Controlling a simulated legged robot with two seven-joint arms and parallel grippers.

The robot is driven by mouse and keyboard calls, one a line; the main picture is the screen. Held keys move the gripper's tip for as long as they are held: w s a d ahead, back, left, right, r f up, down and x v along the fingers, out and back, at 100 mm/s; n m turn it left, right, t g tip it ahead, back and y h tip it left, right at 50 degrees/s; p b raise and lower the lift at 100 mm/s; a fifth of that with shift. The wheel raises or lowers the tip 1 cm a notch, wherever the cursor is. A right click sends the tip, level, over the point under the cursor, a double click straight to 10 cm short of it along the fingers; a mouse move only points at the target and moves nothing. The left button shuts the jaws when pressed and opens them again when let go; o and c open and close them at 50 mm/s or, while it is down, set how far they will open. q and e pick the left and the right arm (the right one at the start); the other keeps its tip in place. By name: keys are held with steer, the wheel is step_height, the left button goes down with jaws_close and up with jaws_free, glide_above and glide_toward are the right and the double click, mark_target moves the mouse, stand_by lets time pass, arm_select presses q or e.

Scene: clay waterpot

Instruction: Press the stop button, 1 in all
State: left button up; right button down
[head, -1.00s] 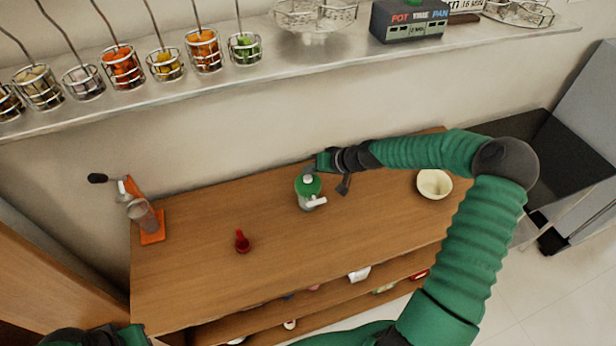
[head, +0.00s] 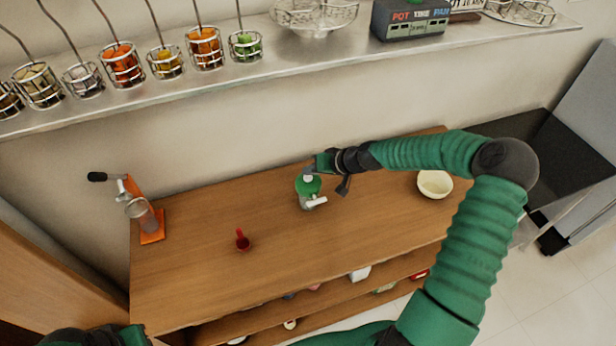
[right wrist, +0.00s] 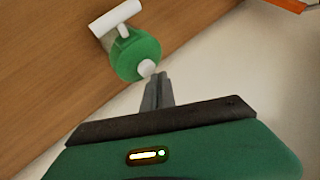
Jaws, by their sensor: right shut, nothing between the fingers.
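A pot with a green lid (head: 312,184), a white knob on top and a white spout stands near the back edge of the wooden table. It also shows in the right wrist view (right wrist: 140,55). My right gripper (head: 314,171) is at its white knob; the shut, empty fingers (right wrist: 159,80) appear right beside or touching the knob, and I cannot tell which. A dark box with lettering (head: 410,22) and a small green piece on top stands on the shelf; no button marked stop is readable. Part of my left gripper (head: 132,335) shows at the bottom left edge; its fingers are unclear.
A red object (head: 242,240), a cream bowl (head: 434,184) and a glass on an orange stand (head: 146,216) are on the table (head: 330,240). The steel shelf (head: 200,88) behind holds several wire baskets. The table's front middle is clear.

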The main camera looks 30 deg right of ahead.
mark_target(311, 178)
steer(key=shift+f+b, duration=0.35)
steer(key=shift+f, duration=0.2)
stand_by(0.6)
steer(key=shift+r, duration=0.15)
steer(key=shift+r+p, duration=0.7)
steer(key=shift+r, duration=0.2)
step_height(311, 178, up, 5)
steer(key=p, duration=0.4)
stand_by(0.6)
